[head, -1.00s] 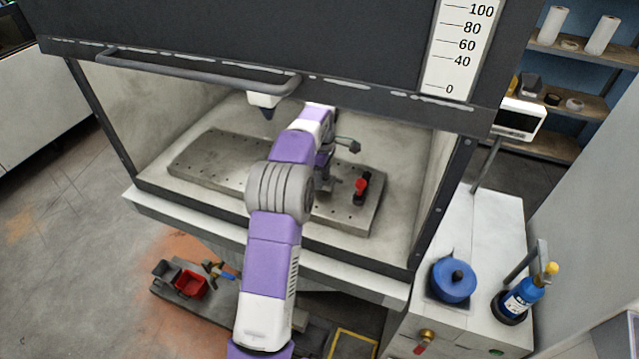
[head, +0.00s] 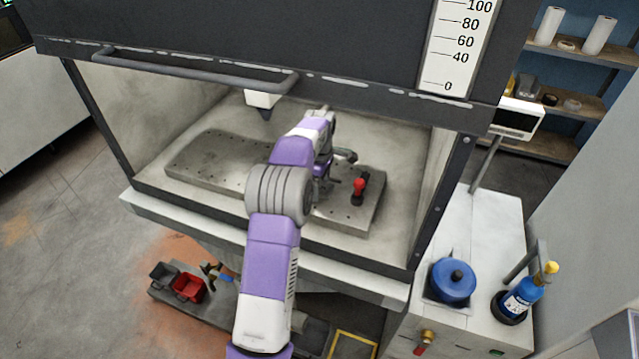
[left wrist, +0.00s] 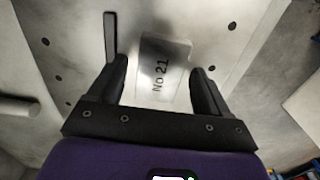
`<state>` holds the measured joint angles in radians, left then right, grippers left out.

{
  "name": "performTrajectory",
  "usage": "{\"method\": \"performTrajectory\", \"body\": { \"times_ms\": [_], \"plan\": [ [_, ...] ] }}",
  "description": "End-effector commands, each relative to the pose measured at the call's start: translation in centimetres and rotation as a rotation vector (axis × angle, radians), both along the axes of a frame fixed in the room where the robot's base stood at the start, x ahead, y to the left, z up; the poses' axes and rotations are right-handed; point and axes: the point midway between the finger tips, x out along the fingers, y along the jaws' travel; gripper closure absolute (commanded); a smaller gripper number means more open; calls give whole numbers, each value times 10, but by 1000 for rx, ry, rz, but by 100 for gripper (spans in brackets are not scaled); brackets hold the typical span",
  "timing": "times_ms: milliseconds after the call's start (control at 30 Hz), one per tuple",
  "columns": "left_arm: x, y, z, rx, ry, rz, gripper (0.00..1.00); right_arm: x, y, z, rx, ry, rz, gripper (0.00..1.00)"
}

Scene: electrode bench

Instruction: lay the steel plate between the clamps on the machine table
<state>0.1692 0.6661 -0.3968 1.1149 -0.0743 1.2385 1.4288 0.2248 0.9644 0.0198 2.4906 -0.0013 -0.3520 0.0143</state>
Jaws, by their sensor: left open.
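The steel plate (left wrist: 163,62), a bright small sheet marked "No 21", shows in the left wrist view between the two fingers of my left gripper (left wrist: 162,85). The fingers are open, one on either side of it. The plate appears to lie flat on the grey machine table (left wrist: 75,50); it is hidden behind my arm in the head view. In the head view the machine table (head: 215,165) is a grey slab with holes. A red-topped clamp (head: 359,187) stands on its right part, beside my left gripper, which my own arm mostly hides. My right gripper is not in view.
A dark nozzle (head: 264,104) hangs above the back of the table. The cabinet walls and the raised door with its handle bar (head: 190,72) frame the opening. Red bin (head: 188,287) below left; blue pot (head: 453,281) and blue bottle (head: 520,300) at right. The table's left part is clear.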

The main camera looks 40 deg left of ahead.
Motion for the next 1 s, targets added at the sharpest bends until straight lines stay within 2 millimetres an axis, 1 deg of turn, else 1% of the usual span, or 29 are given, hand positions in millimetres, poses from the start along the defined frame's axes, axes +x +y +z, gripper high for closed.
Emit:
{"method": "performTrajectory", "body": {
  "times_ms": [67,167,400,500,600,733,1000],
  "plan": [
    [0,0,2,0,-1,0,22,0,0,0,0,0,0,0],
    [1,0,11,1,-3,0,22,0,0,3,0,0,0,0],
    [1,0,53,1,-4,0,22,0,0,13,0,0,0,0],
    [1,0,66,1,-3,0,22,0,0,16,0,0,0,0],
    [1,0,75,1,-2,0,22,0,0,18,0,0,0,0],
    [0,0,79,0,-1,0,22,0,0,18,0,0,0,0],
    [0,0,78,0,0,0,22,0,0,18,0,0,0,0]
  ]
}}
